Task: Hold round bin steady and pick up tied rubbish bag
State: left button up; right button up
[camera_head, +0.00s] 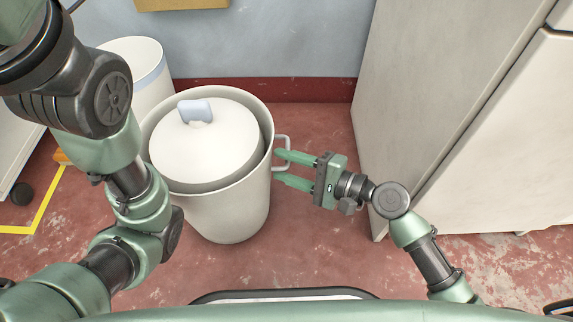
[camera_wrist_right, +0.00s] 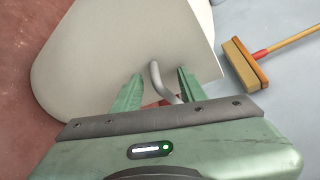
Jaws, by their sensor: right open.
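The round bin (camera_head: 228,214) is off-white and stands upright on the floor left of centre. The rubbish bag (camera_head: 180,158) sits inside it as a smooth white dome, with a pale blue tied top (camera_head: 195,110). A grey loop handle (camera_head: 287,151) sticks out from the bin's right side. My right gripper (camera_head: 280,167) is open at this handle. In the right wrist view, the handle (camera_wrist_right: 158,78) stands between its two spread green fingers, with gaps beside it. My left arm crosses the left of the head view, but its gripper is out of frame.
Another white bin (camera_head: 150,75) with a blue band stands behind, at the left. A tall pale cabinet (camera_head: 425,110) stands at the right. A broom (camera_wrist_right: 243,63) shows in the wrist view.

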grip_shut()
jog(key=shift+s+f, duration=0.1)
dwell(1.3)
